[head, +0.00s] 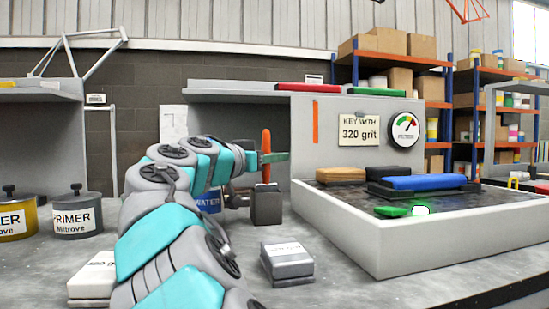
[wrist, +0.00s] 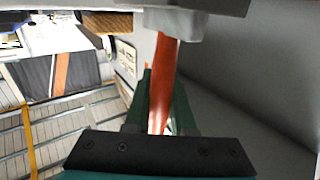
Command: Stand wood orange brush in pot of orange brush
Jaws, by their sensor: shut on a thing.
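My gripper (head: 275,157) is shut on an upright brush with an orange handle (head: 266,142). In the wrist view the orange handle (wrist: 163,85) passes between the dark green fingers (wrist: 160,108), with a pale grey part (wrist: 175,22) at its far end. In the head view the brush's lower end is right above a dark grey square pot (head: 266,208) on the bench. I cannot tell whether its tip is inside the pot or apart from it. No second brush is clearly visible in that pot.
A grey block (head: 287,262) lies in front of the pot. A blue WATER container (head: 208,201) stands behind my arm. A wide pale-walled tray (head: 375,235) with sanding blocks stands at right. Primer tins (head: 77,215) stand at left. An orange strip (head: 316,121) is on the panel.

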